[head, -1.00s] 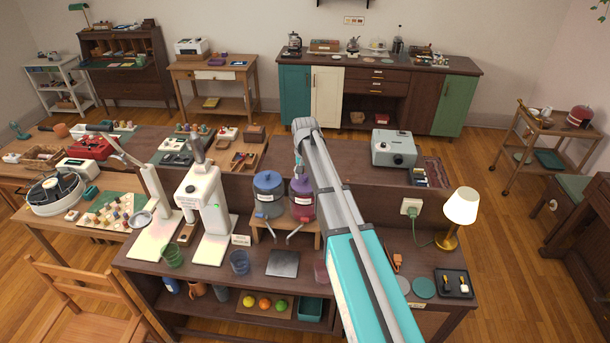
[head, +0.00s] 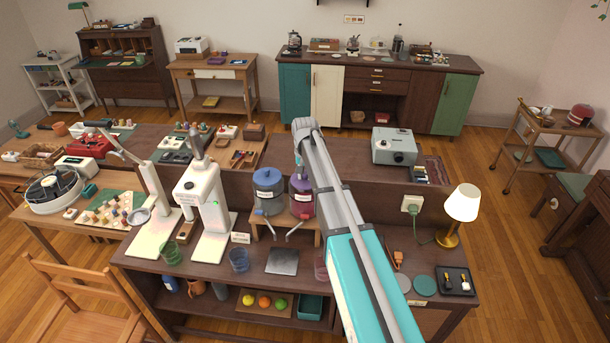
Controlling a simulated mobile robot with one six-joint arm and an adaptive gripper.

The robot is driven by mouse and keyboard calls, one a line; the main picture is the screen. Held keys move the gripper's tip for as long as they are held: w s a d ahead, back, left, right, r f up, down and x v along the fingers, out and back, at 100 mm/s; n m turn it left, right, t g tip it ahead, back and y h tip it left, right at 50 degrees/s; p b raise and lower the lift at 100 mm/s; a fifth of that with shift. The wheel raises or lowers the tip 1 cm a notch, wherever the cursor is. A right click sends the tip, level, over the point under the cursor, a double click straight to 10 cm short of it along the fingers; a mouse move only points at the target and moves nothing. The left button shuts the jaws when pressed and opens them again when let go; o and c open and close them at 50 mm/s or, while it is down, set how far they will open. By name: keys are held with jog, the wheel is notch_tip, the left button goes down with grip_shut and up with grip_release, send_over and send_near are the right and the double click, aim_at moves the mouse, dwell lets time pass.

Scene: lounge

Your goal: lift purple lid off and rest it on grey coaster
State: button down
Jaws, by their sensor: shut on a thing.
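The purple dispenser jar (head: 301,203) stands on a small wooden stand, right of a blue one. Its purple lid (head: 300,184) is at the jar's top; I cannot tell whether there is a gap between them. My gripper (head: 299,166) points down right above the lid, partly hidden by my arm. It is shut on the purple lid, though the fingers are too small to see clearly. A grey coaster (head: 403,282) lies flat on the dark table to the right, just beside my forearm. A greenish round coaster (head: 425,285) lies next to it.
The blue dispenser (head: 268,192) stands close on the left. A grey square plate (head: 282,261) lies in front. A lit lamp (head: 461,207), a black tray (head: 455,281) and an orange item (head: 397,258) are near the coasters. A projector (head: 394,148) stands behind.

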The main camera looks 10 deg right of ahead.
jog(key=shift+r+p, duration=1.1)
jog(key=shift+p, duration=0.1)
dwell(0.8)
jog(key=shift+r+p, duration=1.85)
jog(key=shift+r, duration=0.05)
jog(key=shift+a, duration=0.15)
